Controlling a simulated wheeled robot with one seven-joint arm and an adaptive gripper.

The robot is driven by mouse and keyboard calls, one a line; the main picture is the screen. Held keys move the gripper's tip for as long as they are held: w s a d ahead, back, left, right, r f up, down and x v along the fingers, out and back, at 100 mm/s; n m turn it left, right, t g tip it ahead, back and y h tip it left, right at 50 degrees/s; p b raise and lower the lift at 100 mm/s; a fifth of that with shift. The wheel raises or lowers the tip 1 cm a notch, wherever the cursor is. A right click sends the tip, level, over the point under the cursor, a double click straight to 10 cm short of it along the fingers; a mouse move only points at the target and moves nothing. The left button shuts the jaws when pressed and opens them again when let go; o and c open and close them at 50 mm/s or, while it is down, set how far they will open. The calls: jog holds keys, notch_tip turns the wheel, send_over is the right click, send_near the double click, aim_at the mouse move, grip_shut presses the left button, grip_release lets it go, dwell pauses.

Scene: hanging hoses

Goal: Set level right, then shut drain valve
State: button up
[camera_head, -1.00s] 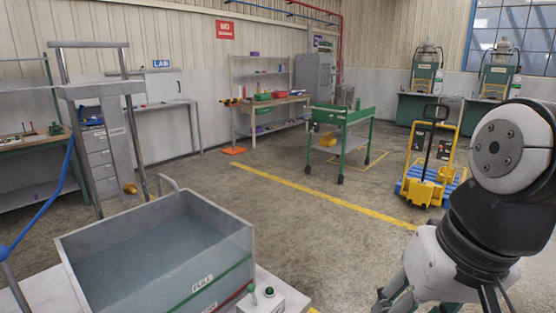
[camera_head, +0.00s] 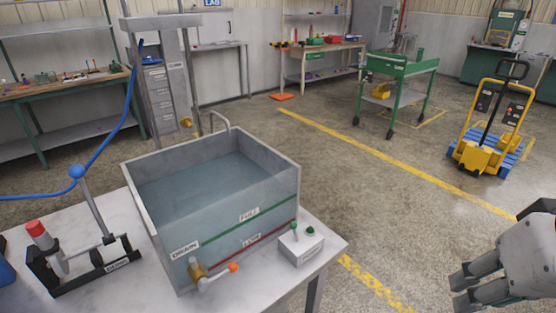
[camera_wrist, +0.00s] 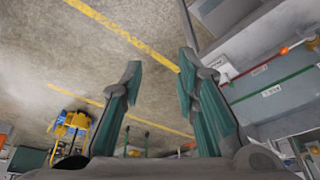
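The tank (camera_head: 289,178) stands on the white table and holds bluish water (camera_head: 195,190). Its front wall has a green FULL line (camera_head: 225,230) and a lower red LOW line (camera_head: 225,255). I cannot tell exactly where the water meets these lines. The brass drain valve (camera_head: 198,272) is low on the front wall, its orange-tipped handle (camera_head: 233,267) pointing right. The handle tip also shows in the wrist view (camera_wrist: 285,50). My gripper (camera_wrist: 160,78) is open and empty, apart from the tank, at the lower right of the head view (camera_head: 470,285).
A pump (camera_head: 82,270) with a blue-knobbed lever and a blue hose (camera_head: 110,140) is left of the tank. A small box with green knobs (camera_head: 300,245) sits right of it. A yellow pallet truck (camera_head: 480,155) and green cart (camera_head: 395,95) stand behind. Open floor lies right of the table.

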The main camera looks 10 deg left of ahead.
jog(key=w+a+f+n+g+y+b, duration=0.15)
jog(key=w+a+f+g+y, duration=0.25)
jog(key=w+a+f+g, duration=0.55)
jog(key=m+g+y+b, duration=0.2)
jog(key=y, duration=0.7)
send_near(232, 269)
jog(key=x, duration=0.6)
jog(key=p+x, duration=0.1)
jog(key=x, duration=0.5)
jog(key=shift+w+f, duration=0.2)
jog(key=shift+w, duration=0.05)
grip_shut()
